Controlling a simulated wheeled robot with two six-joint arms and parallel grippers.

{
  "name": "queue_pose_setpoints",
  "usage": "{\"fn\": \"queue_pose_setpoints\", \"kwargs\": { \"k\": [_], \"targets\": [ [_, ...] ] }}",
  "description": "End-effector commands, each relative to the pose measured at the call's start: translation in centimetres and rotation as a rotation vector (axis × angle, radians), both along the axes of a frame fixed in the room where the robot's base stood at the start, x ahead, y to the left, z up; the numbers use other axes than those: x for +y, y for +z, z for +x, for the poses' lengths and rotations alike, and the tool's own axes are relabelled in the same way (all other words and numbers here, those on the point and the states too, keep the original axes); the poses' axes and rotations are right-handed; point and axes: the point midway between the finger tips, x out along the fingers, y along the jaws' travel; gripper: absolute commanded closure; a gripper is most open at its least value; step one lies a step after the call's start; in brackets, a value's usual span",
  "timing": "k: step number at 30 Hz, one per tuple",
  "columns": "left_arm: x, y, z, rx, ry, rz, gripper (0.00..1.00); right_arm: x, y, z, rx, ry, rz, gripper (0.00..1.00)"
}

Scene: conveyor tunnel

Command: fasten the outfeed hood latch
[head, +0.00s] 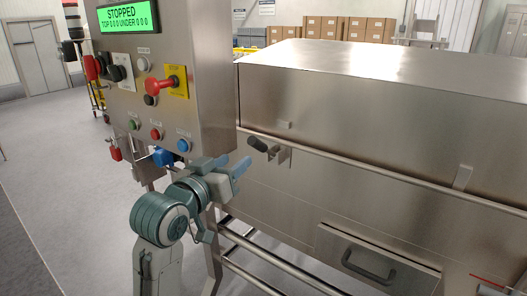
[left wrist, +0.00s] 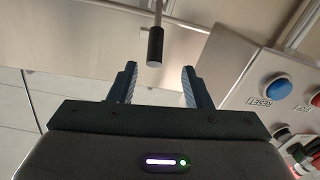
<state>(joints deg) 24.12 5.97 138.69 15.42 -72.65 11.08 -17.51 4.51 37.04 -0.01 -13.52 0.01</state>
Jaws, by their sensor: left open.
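The outfeed hood latch (head: 258,144) shows in the head view as a short dark grip beside a metal bracket (head: 284,154) on the front of the steel hood (head: 370,85). In the left wrist view the latch's black grip (left wrist: 155,46) hangs on a thin metal rod, just beyond the fingertips and roughly midway between them. My left gripper (head: 233,168) is open and empty, just below and left of the latch in the head view. It also shows in the left wrist view (left wrist: 160,72), and its fingers appear apart from the grip. My right gripper is out of view.
A rail (head: 380,178) runs along the hood. A drawer-like panel with a dark handle (head: 367,265) is lower right.

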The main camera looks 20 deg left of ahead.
Motion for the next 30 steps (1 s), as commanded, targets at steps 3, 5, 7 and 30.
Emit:
{"fn": "queue_pose_setpoints", "kwargs": {
  "k": [3,5,7,30],
  "targets": [
    [-0.4,0.6,-0.3,-0.016,-0.009,0.027,0.56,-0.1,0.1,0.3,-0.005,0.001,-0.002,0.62],
    [-0.5,0.6,0.2,-0.016,-0.009,0.027,0.56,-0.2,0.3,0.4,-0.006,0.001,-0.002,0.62],
    [-0.8,0.7,1.3,-0.013,-0.009,0.026,0.56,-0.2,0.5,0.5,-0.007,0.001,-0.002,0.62],
    [-2.6,0.5,9.9,-0.015,-0.007,0.027,0.56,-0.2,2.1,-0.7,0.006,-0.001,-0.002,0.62]
  ]
}}
